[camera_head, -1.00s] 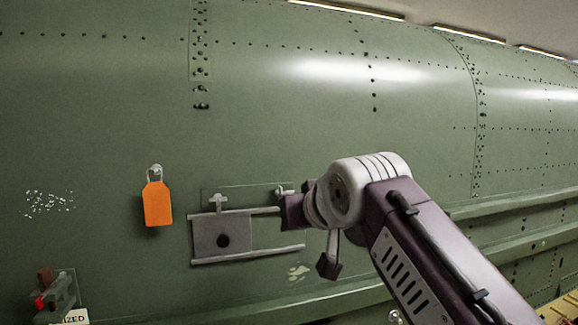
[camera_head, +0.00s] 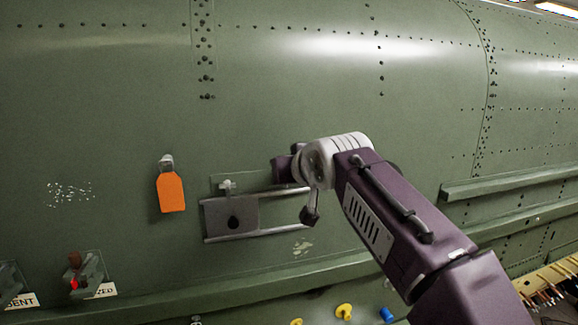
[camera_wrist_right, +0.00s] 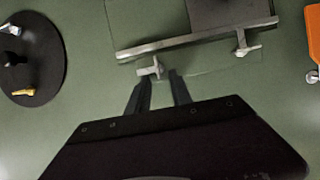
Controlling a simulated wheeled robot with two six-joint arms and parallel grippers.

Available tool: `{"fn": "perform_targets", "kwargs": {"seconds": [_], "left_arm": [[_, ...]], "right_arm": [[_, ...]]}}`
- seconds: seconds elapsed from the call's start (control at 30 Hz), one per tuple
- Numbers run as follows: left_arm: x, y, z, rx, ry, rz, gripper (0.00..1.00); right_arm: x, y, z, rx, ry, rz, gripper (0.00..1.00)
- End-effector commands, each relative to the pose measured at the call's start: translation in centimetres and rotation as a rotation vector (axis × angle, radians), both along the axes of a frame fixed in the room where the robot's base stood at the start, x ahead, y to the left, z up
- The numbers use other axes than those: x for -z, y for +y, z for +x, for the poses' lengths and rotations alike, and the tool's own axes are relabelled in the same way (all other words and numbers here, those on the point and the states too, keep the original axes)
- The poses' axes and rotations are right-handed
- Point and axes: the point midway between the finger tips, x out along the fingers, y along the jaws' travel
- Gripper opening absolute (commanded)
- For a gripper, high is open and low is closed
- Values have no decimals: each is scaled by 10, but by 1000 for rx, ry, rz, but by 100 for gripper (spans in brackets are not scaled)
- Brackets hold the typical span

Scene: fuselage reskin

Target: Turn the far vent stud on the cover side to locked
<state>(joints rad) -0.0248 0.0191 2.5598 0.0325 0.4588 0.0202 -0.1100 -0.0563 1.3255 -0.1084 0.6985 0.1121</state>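A grey vent cover plate (camera_head: 231,216) with a dark round hole sits between two rails at the left of the vent. One pale stud (camera_head: 227,187) with a crossbar stands above the plate; it also shows in the right wrist view (camera_wrist_right: 247,46). The vent's other stud (camera_wrist_right: 149,69) is in the right wrist view, close to my right fingertips; in the head view my right arm hides it. My right gripper (camera_wrist_right: 159,79) is open, one finger either side of this stud's line; whether it reaches between the tips I cannot tell. My left gripper is not in view.
An orange tag (camera_head: 171,192) hangs left of the vent. A dark round disc (camera_wrist_right: 33,58) with small white and yellow parts is near the gripper in the wrist view. Labelled red-handled fittings (camera_head: 86,272) are at lower left. A ledge (camera_head: 200,287) runs below the vent.

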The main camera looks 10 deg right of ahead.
Motion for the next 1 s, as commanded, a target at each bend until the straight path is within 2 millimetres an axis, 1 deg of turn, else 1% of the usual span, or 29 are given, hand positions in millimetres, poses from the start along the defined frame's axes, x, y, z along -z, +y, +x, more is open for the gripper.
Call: {"fn": "perform_targets", "kwargs": {"seconds": [0.2, 0.3, 0.67, 0.87, 1.0], "left_arm": [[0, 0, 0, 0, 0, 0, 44], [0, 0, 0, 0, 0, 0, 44], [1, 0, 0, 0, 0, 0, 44], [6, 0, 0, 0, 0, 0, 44], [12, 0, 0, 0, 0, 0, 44]], "right_arm": [[1, 0, 1, 0, -1, 0, 26], [1, 0, 1, 0, 0, 0, 0], [1, -1, 1, 2, 1, 20, 0], [2, -4, 1, 4, 4, 111, 0], [3, -8, 1, 5, 5, 221, 0]]}}
